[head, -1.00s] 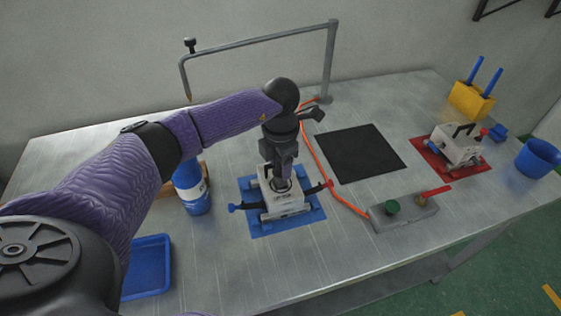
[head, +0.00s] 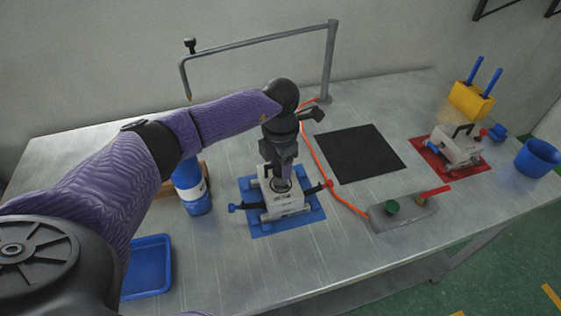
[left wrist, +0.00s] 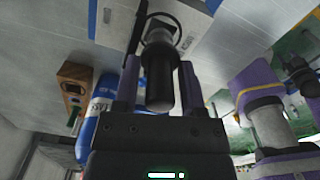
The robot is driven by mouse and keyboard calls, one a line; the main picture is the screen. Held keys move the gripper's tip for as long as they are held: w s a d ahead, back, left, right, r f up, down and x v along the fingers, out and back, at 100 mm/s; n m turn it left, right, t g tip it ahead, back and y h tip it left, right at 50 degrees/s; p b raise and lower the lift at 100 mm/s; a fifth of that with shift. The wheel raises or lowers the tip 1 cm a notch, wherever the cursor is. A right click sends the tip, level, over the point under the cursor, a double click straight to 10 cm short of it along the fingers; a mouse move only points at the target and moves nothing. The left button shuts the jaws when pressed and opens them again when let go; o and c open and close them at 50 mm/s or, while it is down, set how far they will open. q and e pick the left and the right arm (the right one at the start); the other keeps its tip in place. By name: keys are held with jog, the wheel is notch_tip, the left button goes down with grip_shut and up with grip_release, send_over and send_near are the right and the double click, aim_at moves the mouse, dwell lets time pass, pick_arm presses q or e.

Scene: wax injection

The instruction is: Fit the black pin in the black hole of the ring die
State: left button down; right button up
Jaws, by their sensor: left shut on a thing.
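A white die block (head: 284,203) sits on a blue mat (head: 258,229), with a blue-handled part on its left and a red-handled part on its right. My left gripper (head: 281,172) points down right over the top of this block. In the left wrist view, my left gripper (left wrist: 158,85) is shut on the black pin (left wrist: 159,82), a dark cylinder between the purple fingers. The pin's far end meets a grey round part at the white block. The hole is hidden, so I cannot tell how deep the pin sits.
A blue bottle (head: 193,188) stands close left of the mat, by a wooden block (left wrist: 73,86). A blue tray (head: 148,266) lies front left. A black mat (head: 360,153) is bare. A grey base (head: 404,212), an orange hose and a second white die (head: 455,147) on red are at right.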

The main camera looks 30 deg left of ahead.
pick_arm(q)
jog(key=shift+f, duration=0.3)
jog(key=shift+r, duration=0.15)
jog(key=shift+r, duration=0.25)
dwell(1.3)
jog(key=shift+f, duration=0.4)
jog(key=shift+r, duration=0.1)
jog(key=shift+r+p, duration=0.3)
